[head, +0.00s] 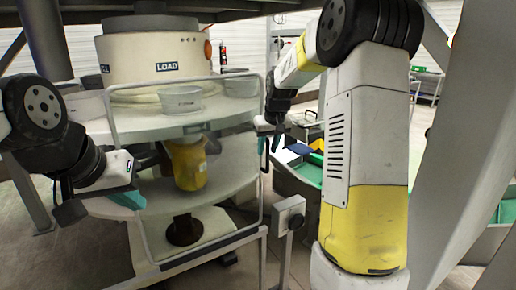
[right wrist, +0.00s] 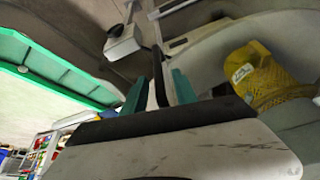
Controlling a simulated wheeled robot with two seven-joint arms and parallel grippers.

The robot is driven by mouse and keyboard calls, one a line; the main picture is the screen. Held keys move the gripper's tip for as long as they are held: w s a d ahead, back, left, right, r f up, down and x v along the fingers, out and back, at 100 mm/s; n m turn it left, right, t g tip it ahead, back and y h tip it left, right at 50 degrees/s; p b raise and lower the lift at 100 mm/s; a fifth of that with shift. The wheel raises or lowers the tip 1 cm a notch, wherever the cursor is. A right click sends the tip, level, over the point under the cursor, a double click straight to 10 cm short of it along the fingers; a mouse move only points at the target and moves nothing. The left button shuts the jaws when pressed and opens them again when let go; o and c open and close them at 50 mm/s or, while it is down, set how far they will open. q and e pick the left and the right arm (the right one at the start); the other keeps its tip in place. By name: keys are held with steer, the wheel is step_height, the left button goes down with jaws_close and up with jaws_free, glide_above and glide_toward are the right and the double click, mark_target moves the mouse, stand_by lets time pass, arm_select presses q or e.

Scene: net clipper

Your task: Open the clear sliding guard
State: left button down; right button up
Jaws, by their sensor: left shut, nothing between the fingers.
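The clear sliding guard (head: 262,205) is a see-through panel in a pale metal frame, standing in front of the round machine in the head view. A slim black handle (head: 264,153) is on its right edge. In the right wrist view the black handle (right wrist: 159,78) stands between the green fingertips of my right gripper (right wrist: 158,92). These fingers are apart, with a gap visible on the left; whether one touches the handle I cannot tell. My right gripper (head: 276,140) is at the guard's right edge in the head view. My left gripper (head: 128,199) is shut and empty near the guard's lower left.
The machine (head: 150,60) labelled LOAD has round shelves holding clear bowls (head: 181,99) and a yellow part (head: 187,165). A grey post with a box (head: 289,212) stands right of the guard. A green-edged table (head: 310,172) is behind my right arm.

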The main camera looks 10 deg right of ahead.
jaws_close()
stand_by(1.4)
